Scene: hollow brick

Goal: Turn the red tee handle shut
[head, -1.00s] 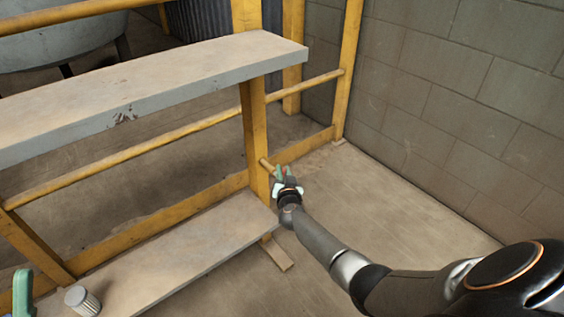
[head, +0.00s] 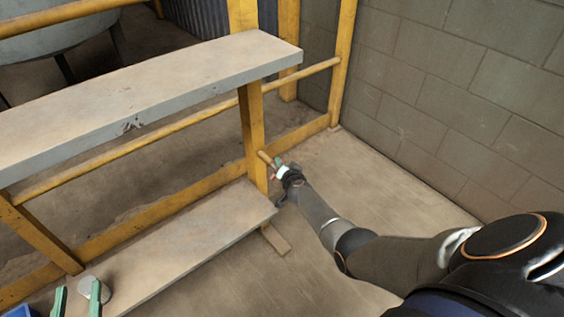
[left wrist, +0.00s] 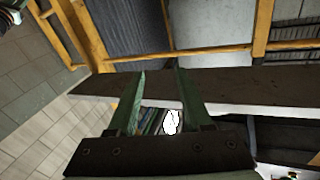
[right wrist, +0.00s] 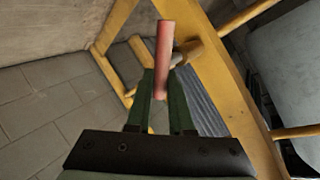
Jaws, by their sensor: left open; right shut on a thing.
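The red tee handle (right wrist: 164,58) is a bar on a brass-coloured stem (right wrist: 188,52) beside a yellow post. In the right wrist view its lower end lies between the green fingers of my right gripper (right wrist: 160,100), which is shut on it. In the head view my right gripper (head: 279,164) is at the post's right side, and the handle is mostly hidden there. My left gripper (head: 77,299) is open at the bottom left of the head view, above the lower shelf. Its spread fingers also show in the left wrist view (left wrist: 160,95), with nothing gripped.
A grey upper shelf (head: 150,90) and a lower shelf (head: 170,255) run along the yellow frame (head: 252,125). A pale cylinder (head: 103,283) stands behind a left finger. A block wall (head: 450,100) closes the right; the floor before it is clear.

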